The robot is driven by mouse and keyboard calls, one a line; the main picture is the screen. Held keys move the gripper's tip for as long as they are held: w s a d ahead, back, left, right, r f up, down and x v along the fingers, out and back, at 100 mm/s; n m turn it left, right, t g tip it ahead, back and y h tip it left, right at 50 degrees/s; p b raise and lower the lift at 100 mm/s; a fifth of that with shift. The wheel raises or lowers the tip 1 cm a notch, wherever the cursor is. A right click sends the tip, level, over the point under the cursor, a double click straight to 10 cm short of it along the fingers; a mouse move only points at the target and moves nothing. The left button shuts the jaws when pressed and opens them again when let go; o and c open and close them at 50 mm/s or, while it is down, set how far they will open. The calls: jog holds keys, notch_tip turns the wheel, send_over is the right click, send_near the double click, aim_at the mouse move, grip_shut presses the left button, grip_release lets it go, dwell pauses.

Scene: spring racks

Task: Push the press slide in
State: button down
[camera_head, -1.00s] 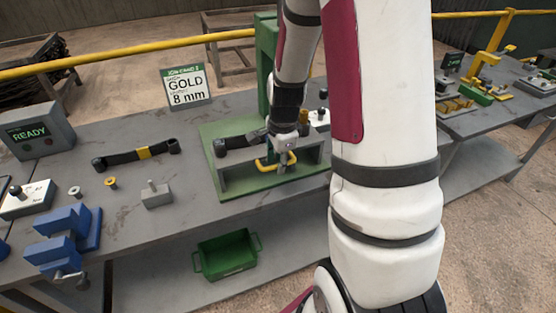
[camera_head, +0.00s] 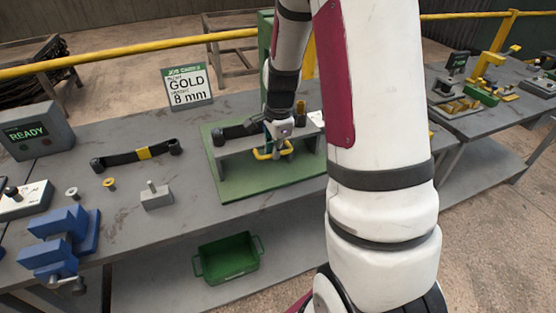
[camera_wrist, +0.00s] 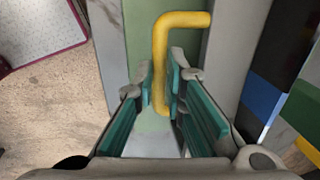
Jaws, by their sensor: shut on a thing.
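The press slide's yellow bent handle (camera_head: 262,154) shows at the front of the grey press frame (camera_head: 230,167), on a green base plate (camera_head: 240,188). In the wrist view the yellow handle (camera_wrist: 161,60) stands between my teal-padded fingers. My gripper (camera_wrist: 160,90) is shut on this handle. In the head view my gripper (camera_head: 281,150) is at the press front, its fingertips partly hidden. A dark leaf spring (camera_head: 235,133) lies on the press at its left. My arm hides the press's right part.
A job card (camera_head: 188,86) reading GOLD 8 mm and a READY box (camera_head: 36,133) stand on the grey bench. A gold-banded spring (camera_head: 137,154), a blue vise (camera_head: 62,240) and small rings lie left. A green bin (camera_head: 227,258) sits on the lower shelf.

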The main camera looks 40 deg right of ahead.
aim_at(262, 130)
jog(key=w+d+b, duration=0.1)
jog(key=w, duration=0.2)
jog(key=w+d+b, duration=0.1)
jog(key=w, duration=0.2)
jog(key=w+b, duration=0.2)
jog(key=w, duration=0.2)
jog(key=shift+w+d, duration=0.1)
jog(key=shift+d, duration=0.3)
jog(key=shift+w+d+r, duration=0.1)
jog(key=shift+w+d, duration=0.15)
jog(key=shift+w, duration=0.55)
jog(key=c, duration=1.7)
grip_release()
jog(key=shift+w, duration=0.15)
jog(key=shift+o, duration=0.2)
jog(key=shift+r, duration=0.1)
jog(key=r, duration=0.3)
jog(key=s+r, duration=0.1)
jog(key=r, duration=0.3)
jog(key=s+r, duration=0.1)
jog(key=r, duration=0.2)
jog(key=shift+a+r, duration=0.25)
jog(key=shift+r, duration=0.1)
jog(key=shift+s+r, duration=0.15)
jog(key=shift+r, duration=0.25)
